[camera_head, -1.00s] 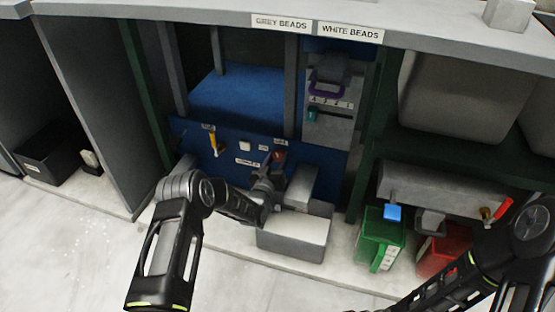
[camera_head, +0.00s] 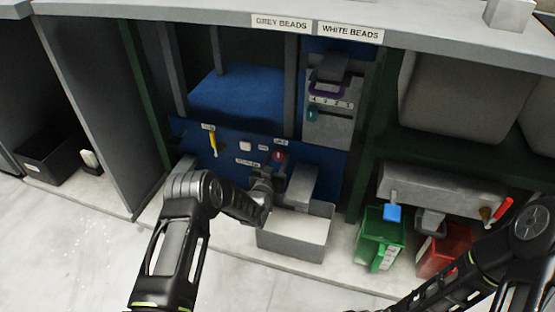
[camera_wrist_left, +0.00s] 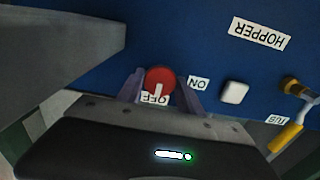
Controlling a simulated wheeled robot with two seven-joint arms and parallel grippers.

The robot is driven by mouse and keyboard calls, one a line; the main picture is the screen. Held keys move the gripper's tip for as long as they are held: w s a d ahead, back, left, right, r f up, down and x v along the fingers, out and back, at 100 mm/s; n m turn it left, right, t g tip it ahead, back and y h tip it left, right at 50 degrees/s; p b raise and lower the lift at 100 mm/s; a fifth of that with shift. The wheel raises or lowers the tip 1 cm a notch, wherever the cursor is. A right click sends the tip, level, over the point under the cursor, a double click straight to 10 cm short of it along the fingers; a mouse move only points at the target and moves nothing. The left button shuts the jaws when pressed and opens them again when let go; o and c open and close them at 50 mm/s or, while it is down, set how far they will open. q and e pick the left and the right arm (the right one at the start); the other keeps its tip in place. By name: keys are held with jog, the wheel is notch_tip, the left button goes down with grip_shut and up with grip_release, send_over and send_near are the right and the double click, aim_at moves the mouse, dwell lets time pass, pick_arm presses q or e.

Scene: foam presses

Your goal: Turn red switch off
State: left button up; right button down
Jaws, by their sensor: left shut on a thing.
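The red switch (camera_head: 279,156) is a round knob on the blue panel (camera_head: 232,150). In the left wrist view the red switch (camera_wrist_left: 160,79) shows between the fingers of my left gripper (camera_wrist_left: 160,90). Its white mark points down in that view, at the OFF label (camera_wrist_left: 154,99); the ON label (camera_wrist_left: 198,83) is to its right. The fingers are shut on the switch, one at each side. In the head view my left gripper (camera_head: 272,172) reaches the panel from below, and its fingertips are small there. My right arm shows at the lower right, but its gripper is out of view.
A grey box (camera_head: 290,238) stands below the panel, close under my left wrist. A yellow-handled valve (camera_head: 214,143) and a white button (camera_head: 245,146) are left of the switch. Green (camera_head: 382,240) and red bins (camera_head: 445,252) stand at the right.

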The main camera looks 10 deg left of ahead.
pick_arm(q)
jog(key=o, duration=1.3)
jog(key=shift+o, duration=0.2)
jog(key=s+p, duration=0.3)
jog(key=s, duration=0.5)
jog(key=shift+a+p, duration=0.3)
jog(key=shift+f, duration=0.1)
